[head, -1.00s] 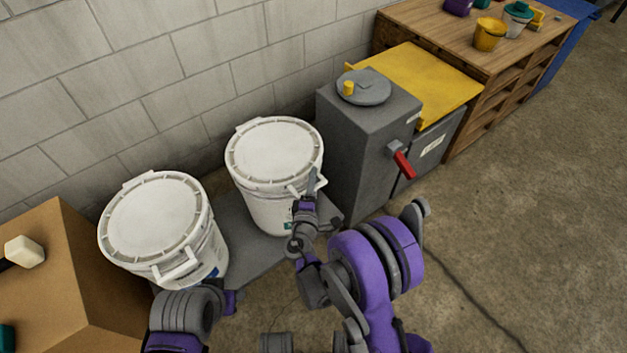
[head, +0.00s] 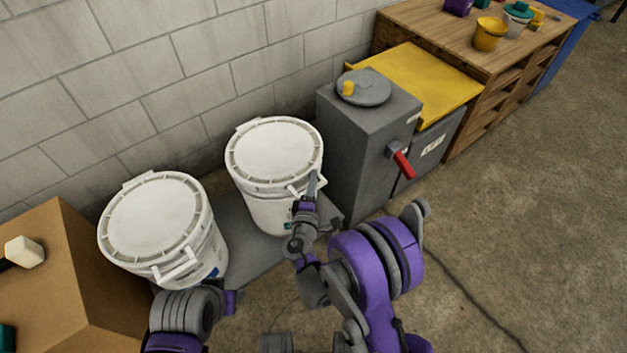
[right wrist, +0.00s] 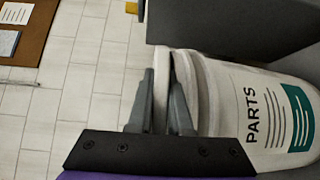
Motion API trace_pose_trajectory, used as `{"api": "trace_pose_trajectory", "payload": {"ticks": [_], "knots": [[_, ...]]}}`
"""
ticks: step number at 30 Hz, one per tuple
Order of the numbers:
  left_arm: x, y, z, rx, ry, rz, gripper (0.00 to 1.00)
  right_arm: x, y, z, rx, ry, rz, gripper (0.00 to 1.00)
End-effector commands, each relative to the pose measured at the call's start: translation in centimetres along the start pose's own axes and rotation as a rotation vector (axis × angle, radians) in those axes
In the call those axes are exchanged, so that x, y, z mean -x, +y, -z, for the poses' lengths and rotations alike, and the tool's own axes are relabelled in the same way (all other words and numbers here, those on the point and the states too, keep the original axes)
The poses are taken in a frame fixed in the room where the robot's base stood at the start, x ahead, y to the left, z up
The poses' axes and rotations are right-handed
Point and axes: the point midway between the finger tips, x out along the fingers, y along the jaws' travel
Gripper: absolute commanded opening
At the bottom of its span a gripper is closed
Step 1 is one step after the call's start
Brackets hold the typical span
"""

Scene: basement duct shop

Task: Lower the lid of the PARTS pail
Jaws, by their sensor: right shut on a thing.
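The PARTS pail (head: 268,210) is the white bucket in the middle of the head view, with a teal label patch. Its word PARTS reads clearly on the pail wall in the right wrist view (right wrist: 225,105). Its white lid (head: 273,150) lies level over the pail's top. My right gripper (head: 312,182) is at the lid's front right edge. In the right wrist view its two fingers (right wrist: 163,85) are shut on the lid, one on each side of the edge. My left arm shows at the bottom left, but its gripper's fingers do not show.
A second white lidded pail (head: 153,220) stands to the left. A grey cabinet (head: 358,150) with a red lever (head: 403,164) stands close on the right. A cardboard box (head: 60,290) is at the lower left. A block wall is behind; the floor at right is clear.

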Motion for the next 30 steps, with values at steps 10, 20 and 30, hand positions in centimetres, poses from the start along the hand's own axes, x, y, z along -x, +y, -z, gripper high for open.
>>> {"api": "trace_pose_trajectory", "payload": {"ticks": [10,20,30], "knots": [[0.0,0.0,0.0,0.000,0.000,0.000,0.50,0.0,0.0,0.0,0.000,0.000,0.000,0.00],[0.0,0.0,0.0,0.000,0.000,0.000,0.50,0.0,0.0,0.0,0.000,0.000,0.000,0.00],[2.5,0.0,0.7,0.000,0.008,0.000,0.50,0.0,3.2,0.1,0.045,-0.002,0.047,0.00]]}}
